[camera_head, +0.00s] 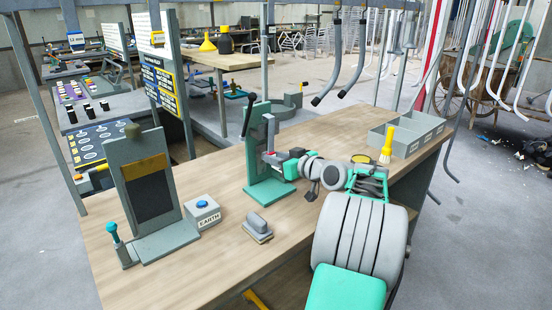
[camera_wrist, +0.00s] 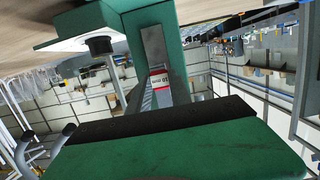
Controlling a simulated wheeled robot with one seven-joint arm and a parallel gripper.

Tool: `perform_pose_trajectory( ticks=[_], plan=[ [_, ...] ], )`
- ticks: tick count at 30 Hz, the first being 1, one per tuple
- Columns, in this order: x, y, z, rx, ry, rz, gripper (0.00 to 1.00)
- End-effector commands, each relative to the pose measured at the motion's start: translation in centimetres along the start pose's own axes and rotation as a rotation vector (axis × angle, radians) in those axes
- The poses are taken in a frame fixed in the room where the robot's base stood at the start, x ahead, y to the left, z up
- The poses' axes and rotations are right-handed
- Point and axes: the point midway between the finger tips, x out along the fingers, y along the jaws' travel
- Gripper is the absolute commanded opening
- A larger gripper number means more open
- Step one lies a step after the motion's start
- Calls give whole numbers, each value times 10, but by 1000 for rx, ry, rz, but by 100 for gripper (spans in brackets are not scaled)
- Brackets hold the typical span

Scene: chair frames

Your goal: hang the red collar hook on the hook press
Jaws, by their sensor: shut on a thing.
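The hook press (camera_head: 262,140) is a teal upright frame on a flat teal base, standing mid-bench. My gripper (camera_head: 282,164) is at the right side of its column, shut on the red collar hook (camera_head: 270,153). Only a small red part of the hook shows, close to a grey bracket on the press. In the wrist view, the hook's red and white band (camera_wrist: 160,78), marked with small print, shows beyond a large green finger with a black edge. The hook's tip and its contact with the press are hidden or too small to tell.
A grey board stand (camera_head: 150,185), a box with a blue button (camera_head: 202,213) and a grey block (camera_head: 258,226) stand left and in front. A yellow-handled brush (camera_head: 387,145) and grey bins (camera_head: 408,136) are at right. Grey hooks (camera_head: 337,60) hang overhead.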

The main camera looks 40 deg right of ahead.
Motion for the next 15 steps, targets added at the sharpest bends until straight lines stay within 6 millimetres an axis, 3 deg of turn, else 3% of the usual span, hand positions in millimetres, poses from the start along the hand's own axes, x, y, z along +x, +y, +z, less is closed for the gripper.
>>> perform_pose_trajectory(
  ticks=[15],
  plan=[
    [2, 0, 11, 0, 0, 0, 0]
  ],
)
